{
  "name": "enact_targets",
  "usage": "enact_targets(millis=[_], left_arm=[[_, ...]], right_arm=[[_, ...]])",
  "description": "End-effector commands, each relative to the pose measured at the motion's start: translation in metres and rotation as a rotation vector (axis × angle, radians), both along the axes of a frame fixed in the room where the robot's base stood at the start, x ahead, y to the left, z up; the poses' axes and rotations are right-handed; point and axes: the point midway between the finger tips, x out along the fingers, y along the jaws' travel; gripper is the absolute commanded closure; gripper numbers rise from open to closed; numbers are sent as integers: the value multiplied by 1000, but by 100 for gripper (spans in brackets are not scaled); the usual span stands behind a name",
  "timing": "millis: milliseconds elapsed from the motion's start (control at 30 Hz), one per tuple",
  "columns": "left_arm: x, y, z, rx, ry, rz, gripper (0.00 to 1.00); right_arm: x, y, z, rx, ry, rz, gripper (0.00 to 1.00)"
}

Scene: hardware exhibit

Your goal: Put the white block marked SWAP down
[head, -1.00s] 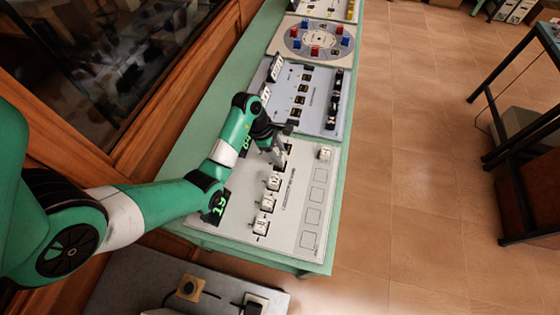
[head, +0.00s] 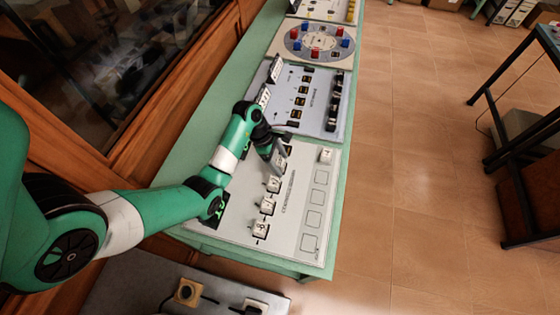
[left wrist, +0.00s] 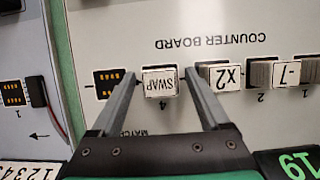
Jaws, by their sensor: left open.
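The white block marked SWAP (left wrist: 160,82) sits on the counter board (left wrist: 200,22) above the printed 4, its text upside down in the left wrist view. My left gripper (left wrist: 162,90) is open, with one finger on each side of the block and a visible gap on both sides. In the head view my left gripper (head: 277,160) reaches down over the board (head: 292,232) and mostly hides the block. My right gripper is not in view.
A block marked X2 (left wrist: 221,76) stands close beside the right finger, with a -7 block (left wrist: 288,73) beyond. A dark slot piece (left wrist: 107,83) lies by the left finger. Another white block (head: 327,155) sits at the board's far right corner, above several empty outlined squares.

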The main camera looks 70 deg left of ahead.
Motion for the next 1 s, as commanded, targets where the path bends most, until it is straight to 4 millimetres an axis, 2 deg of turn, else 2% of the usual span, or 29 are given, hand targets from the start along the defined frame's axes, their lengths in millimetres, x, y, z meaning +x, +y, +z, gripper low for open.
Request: enact_targets(millis=[167,267,367,400,500,667,1000], left_arm=[[-7,7,30,3,-2,2,21],[-15,13,54,3,-4,2,21],[-24,18,82,1,-2,2,21],[-26,19,91,-1,0,2,21],[-31,23,104,-1,0,2,21],[-36,26,113,-1,-1,1,21],[-37,27,111,-1,-1,0,21]], right_arm=[[0,0,16,0,0,0,50],[0,0,27,0,0,0,50],[0,0,45,0,0,0,50],[0,0,57,0,0,0,50],[0,0,73,0,0,0,50],[0,0,84,0,0,0,50],[0,0,83,0,0,0,50]])
